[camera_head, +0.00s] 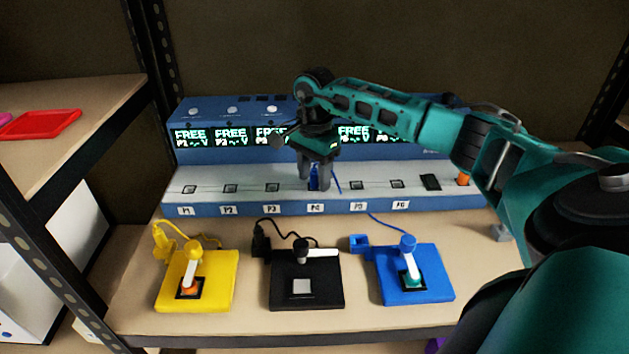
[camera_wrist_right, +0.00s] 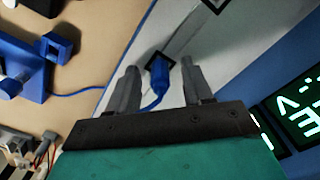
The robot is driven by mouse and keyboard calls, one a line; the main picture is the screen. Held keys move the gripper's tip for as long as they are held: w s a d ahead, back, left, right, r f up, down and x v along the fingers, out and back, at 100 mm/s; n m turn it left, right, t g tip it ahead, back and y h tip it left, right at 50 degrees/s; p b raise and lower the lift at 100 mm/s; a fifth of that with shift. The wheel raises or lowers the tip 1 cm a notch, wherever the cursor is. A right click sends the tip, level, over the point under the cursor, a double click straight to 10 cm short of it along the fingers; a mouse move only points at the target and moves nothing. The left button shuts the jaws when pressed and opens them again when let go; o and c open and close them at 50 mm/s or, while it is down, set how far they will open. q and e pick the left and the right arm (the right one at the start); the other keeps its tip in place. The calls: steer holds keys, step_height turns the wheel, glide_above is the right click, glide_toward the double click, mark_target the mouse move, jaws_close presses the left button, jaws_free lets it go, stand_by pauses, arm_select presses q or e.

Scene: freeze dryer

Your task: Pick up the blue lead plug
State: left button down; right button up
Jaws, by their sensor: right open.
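The blue lead plug (camera_head: 314,178) stands in the port above the P4 label on the blue and grey machine (camera_head: 455,200). It also shows in the right wrist view (camera_wrist_right: 160,77), with its blue cable curving off to the blue pad (camera_head: 432,262). My right gripper (camera_head: 316,188) points down over the plug. Its two fingers are open, one on each side of the plug, with gaps visible in the right wrist view (camera_wrist_right: 159,67). My left gripper is not in view.
A yellow pad (camera_head: 222,290) and a black pad (camera_head: 325,293) with levers stand in front of the machine, left of the blue pad. An orange plug (camera_head: 463,179) stands at the machine's right end. A red tray (camera_head: 40,124) lies on the left shelf.

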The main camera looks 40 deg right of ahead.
mark_target(314, 171)
jaws_close()
stand_by(0.4)
steer(key=shift+r, duration=0.1)
